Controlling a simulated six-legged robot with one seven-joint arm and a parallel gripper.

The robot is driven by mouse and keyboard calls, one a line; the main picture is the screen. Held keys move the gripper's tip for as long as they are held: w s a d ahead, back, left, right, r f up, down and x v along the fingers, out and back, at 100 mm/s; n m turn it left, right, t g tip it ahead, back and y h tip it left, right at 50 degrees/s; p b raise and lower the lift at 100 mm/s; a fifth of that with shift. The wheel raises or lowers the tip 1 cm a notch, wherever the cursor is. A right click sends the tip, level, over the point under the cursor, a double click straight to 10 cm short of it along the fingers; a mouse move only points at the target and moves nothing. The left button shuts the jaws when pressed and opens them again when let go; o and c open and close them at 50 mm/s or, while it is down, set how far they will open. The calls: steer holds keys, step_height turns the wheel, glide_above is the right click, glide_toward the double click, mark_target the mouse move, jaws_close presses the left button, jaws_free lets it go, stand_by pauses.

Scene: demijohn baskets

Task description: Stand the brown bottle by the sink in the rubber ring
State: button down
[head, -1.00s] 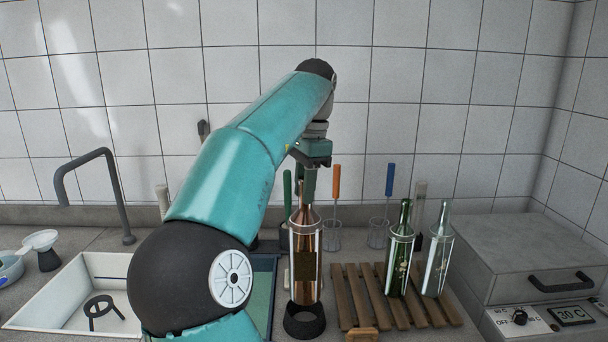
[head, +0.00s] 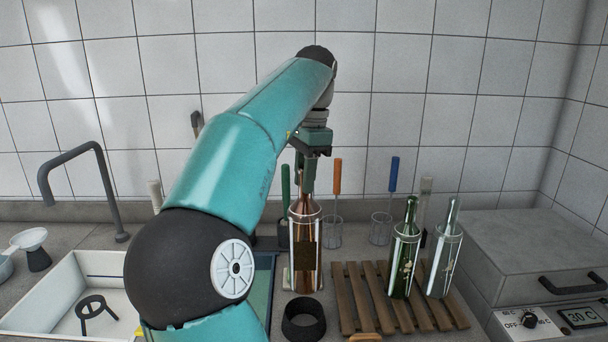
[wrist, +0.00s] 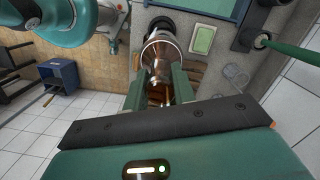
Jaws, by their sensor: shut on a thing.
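The brown bottle (head: 305,250) is upright with a dark label, left of the wooden rack. My gripper (head: 307,182) is shut on its neck from above. The black rubber ring (head: 303,318) lies on the counter, in front of the bottle's base in the head view. Its opening shows empty, and the bottle is not in it. In the wrist view the bottle (wrist: 160,55) runs away from between my gripper's fingers (wrist: 160,92), and the ring (wrist: 161,24) shows just past its far end. I cannot tell whether the bottle's base touches the counter.
A slatted wooden rack (head: 353,298) on the right holds a green bottle (head: 403,262) and a clear bottle (head: 444,262). Brushes stand in wire holders (head: 381,230) behind. The white sink (head: 40,305) is at left. A grey heating box (head: 530,250) stands at far right.

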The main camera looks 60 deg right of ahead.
steer(key=shift+w, duration=0.1)
steer(key=shift+a+f, duration=0.2)
steer(key=shift+d+f, duration=0.15)
steer(key=shift+f, duration=6.7)
steer(key=c, duration=1.1)
jaws_free()
